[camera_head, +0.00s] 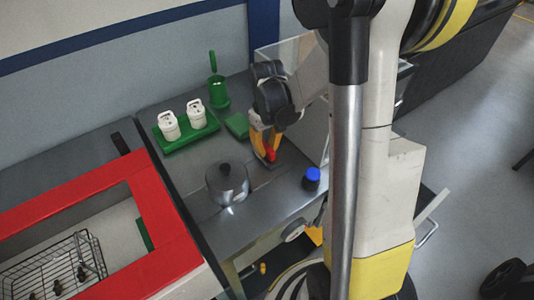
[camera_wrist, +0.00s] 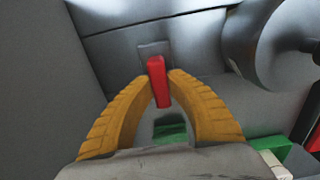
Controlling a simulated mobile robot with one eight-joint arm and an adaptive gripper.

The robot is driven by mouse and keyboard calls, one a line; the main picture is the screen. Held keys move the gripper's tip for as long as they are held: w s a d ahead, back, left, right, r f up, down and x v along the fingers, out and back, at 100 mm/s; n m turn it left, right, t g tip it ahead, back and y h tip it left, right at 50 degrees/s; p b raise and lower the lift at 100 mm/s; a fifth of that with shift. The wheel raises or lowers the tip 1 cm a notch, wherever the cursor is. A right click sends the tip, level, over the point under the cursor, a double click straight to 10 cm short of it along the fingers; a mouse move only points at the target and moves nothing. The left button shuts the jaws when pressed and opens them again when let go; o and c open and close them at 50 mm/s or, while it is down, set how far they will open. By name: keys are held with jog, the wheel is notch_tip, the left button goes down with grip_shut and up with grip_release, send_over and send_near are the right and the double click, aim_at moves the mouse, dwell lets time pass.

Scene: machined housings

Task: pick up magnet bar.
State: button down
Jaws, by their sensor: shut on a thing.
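The magnet bar (camera_wrist: 157,76) is a small red bar between my gripper's fingertips in the wrist view. It also shows red at the fingertips in the head view (camera_head: 270,154). My gripper (camera_wrist: 161,86) has yellow-orange fingers closed on the bar from both sides. In the head view my gripper (camera_head: 267,150) points down over the grey worktable, right of the green block. A small grey patch shows just beyond the bar's far end; I cannot tell whether the bar touches it or the table.
A metal pot-like housing with a dark knob (camera_head: 227,182) stands left of my gripper. A blue-capped dark jar (camera_head: 311,179) stands to the right. Behind are a green block (camera_head: 237,125), a green tray (camera_head: 187,136) with two white canisters, and a green bottle (camera_head: 217,88). A red-framed bin (camera_head: 165,215) is at left.

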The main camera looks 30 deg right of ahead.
aim_at(267, 147)
notch_tip(267, 147, up, 10)
jog(key=p, duration=0.3)
jog(key=shift+p, duration=0.35)
dwell(0.3)
